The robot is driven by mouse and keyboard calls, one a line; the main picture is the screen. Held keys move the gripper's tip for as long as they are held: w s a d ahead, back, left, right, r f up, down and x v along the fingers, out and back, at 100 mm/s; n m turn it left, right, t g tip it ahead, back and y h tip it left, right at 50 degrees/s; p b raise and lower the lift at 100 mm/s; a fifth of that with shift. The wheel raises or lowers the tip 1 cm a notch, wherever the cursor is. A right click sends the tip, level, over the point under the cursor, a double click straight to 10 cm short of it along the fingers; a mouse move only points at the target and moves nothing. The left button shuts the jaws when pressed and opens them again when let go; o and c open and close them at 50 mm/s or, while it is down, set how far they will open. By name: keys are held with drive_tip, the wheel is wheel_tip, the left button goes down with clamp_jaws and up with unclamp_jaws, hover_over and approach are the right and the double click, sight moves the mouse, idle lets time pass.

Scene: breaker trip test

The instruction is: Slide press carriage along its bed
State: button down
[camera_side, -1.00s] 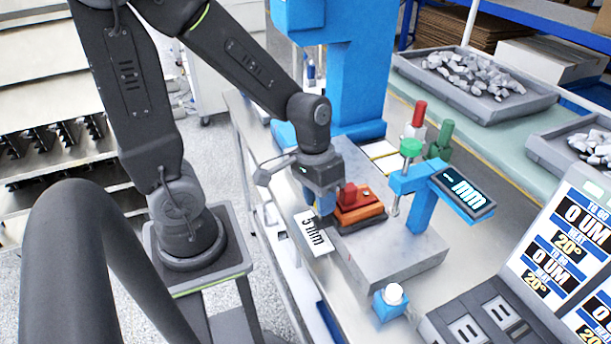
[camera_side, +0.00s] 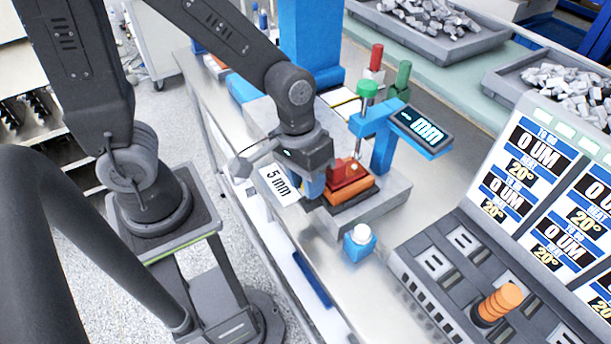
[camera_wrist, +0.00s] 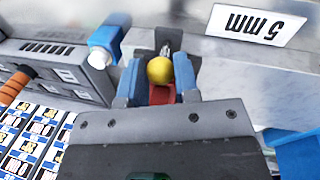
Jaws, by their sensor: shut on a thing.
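The press carriage (camera_side: 350,191), orange with a red block on top, sits on its grey bed (camera_side: 392,202) near the bed's front end in the side view. My gripper (camera_side: 318,185) is at the left side of the carriage, with a blue finger beside the red block. In the wrist view my gripper's two blue fingers (camera_wrist: 158,85) stand either side of a yellow ball (camera_wrist: 159,70) and a red part (camera_wrist: 162,95) of the carriage. The gripper is shut on the carriage; the exact contact is partly hidden.
A white "5 mm" card (camera_side: 279,185) lies left of the carriage. A blue gauge stand (camera_side: 385,150) with a "mm" display (camera_side: 424,130) stands close on the right. A blue box with a white button (camera_side: 360,243) is in front. A control panel (camera_side: 470,275) fills the lower right.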

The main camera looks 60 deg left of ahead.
drive_tip(key=c, duration=0.9)
unclamp_jaws()
drive_tip(key=shift+d, duration=0.2)
drive_tip(key=shift+o, duration=0.2)
wheel_tip(320, 180, up, 14)
drive_tip(key=a, duration=0.2)
drive_tip(key=shift+s+a+f, duration=0.2)
drive_tip(key=shift+s+a, duration=0.05)
drive_tip(key=shift+a, duration=0.05)
drive_tip(key=s+a+m+t+y, duration=0.2)
drive_tip(key=s+a+t, duration=0.1)
drive_tip(key=a+t, duration=0.2)
drive_tip(key=shift+s+a+r, duration=0.3)
drive_tip(key=shift+a, duration=0.6)
